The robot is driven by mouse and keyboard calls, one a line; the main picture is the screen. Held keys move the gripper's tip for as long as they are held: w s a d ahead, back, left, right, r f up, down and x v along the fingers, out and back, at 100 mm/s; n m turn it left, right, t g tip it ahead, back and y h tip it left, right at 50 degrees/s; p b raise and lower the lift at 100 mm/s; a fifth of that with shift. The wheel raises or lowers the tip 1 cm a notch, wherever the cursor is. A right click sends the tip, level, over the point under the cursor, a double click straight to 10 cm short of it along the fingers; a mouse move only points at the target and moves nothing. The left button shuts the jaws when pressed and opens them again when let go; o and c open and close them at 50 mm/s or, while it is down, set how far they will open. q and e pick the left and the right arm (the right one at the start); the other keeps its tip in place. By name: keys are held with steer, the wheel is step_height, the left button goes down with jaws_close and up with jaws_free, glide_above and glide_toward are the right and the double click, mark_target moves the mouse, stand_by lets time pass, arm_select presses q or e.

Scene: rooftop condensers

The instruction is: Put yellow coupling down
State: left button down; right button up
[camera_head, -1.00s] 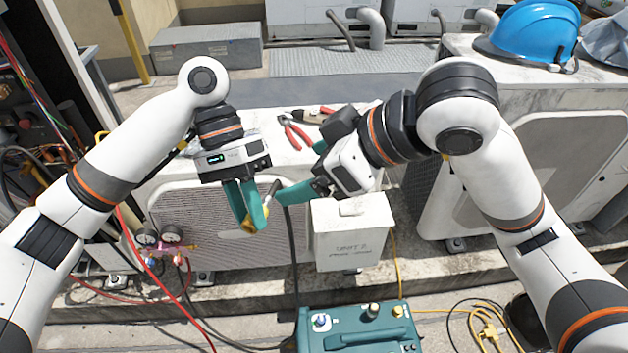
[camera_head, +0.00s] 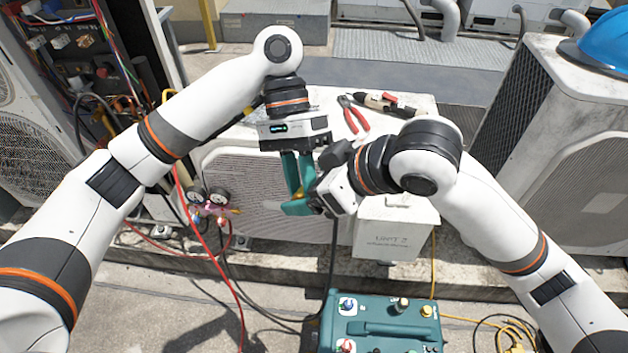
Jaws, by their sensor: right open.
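The yellow coupling (camera_head: 298,194) shows only as a small yellowish bit at the teal fingertips of my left gripper (camera_head: 297,180). Most of it is hidden by the fingers. The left gripper points down in front of the middle condenser, and its fingers look closed on the coupling. My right gripper (camera_head: 300,206) comes in from the right with its teal fingers at the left gripper's tips. It is open, but its fingers are partly hidden behind its own body. I cannot tell whether it touches the coupling.
Red-handled pliers (camera_head: 353,115) and another hand tool (camera_head: 388,104) lie on the condenser top. A white unit box (camera_head: 397,232) is just right of the grippers. A teal machine (camera_head: 380,325) stands below. Gauges (camera_head: 207,198) with red hoses hang at left.

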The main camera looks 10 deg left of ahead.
steer(key=shift+w+a+f, duration=0.1)
steer(key=shift+f, duration=0.05)
steer(key=c, duration=1.1)
arm_select(q)
steer(key=c, duration=1.1)
jaws_free()
